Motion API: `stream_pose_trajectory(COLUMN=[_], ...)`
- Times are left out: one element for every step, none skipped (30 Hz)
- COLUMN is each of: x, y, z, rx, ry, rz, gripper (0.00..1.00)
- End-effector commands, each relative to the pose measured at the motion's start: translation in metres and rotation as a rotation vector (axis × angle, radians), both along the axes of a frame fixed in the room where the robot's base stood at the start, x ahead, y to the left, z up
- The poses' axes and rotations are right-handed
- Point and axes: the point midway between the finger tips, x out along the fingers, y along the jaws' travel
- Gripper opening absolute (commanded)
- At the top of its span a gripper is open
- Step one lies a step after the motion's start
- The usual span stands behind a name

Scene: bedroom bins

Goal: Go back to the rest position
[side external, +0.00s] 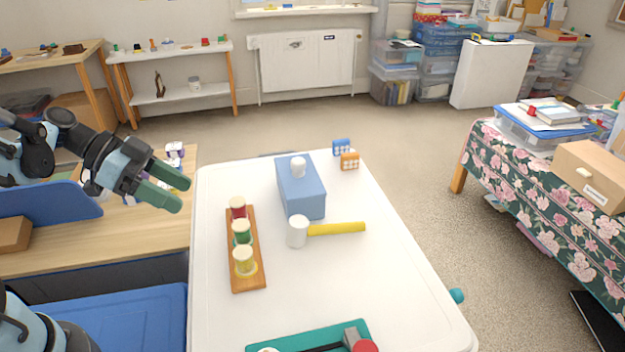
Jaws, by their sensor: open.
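My gripper (172,186) is at the left of the side external view, with green fingertips spread apart and nothing between them. It is raised above the wooden desk, just left of the white table (340,280). On the table, a wooden strip (247,280) holds a red, a green and a yellow peg with pale tops. A blue box (301,190) with a white knob stands behind. A mallet with a white head (297,232) and yellow handle (337,229) lies to the right of the strip.
A teal board (290,335) with a red-ended tool lies at the table's near edge. Small blue and orange blocks (349,161) sit at the far edge. A wooden desk (110,238) and blue bin (130,315) are at left. The table's right side is clear.

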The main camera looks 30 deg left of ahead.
Motion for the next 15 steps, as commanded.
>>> stream_pose_trajectory(x=[-0.002, -0.003, -0.004, -0.005, -0.007, -0.008, -0.009, -0.011, -0.012, -0.013, -0.014, -0.015, -0.015, -0.015, -0.015], y=[-0.009, -0.011, -0.014, -0.016, -0.017, -0.018, -0.019, -0.02, -0.02, -0.02, -0.02, -0.02, -0.02, -0.02, -0.02], z=[-0.002, -0.003, -0.005, -0.006, -0.006, -0.007, -0.007, -0.006, -0.005, -0.003, -0.002, 0.001, 0.003, 0.006, 0.009], rx=[0.034, 0.056, 0.089, 0.115, 0.138, 0.169, 0.192, 0.213, 0.237, 0.253, 0.267, 0.28, 0.287, 0.29, 0.292], ry=[0.073, 0.118, 0.171, 0.206, 0.234, 0.267, 0.285, 0.297, 0.306, 0.308, 0.305, 0.297, 0.287, 0.275, 0.258], rz=[0.046, 0.088, 0.146, 0.192, 0.239, 0.302, 0.35, 0.398, 0.463, 0.509, 0.555, 0.611, 0.651, 0.686, 0.728], gripper=[0.64, 0.64, 0.64, 0.64, 0.64, 0.64, 0.64, 0.64, 0.64, 0.64, 0.64, 0.64, 0.64, 0.64, 0.64])
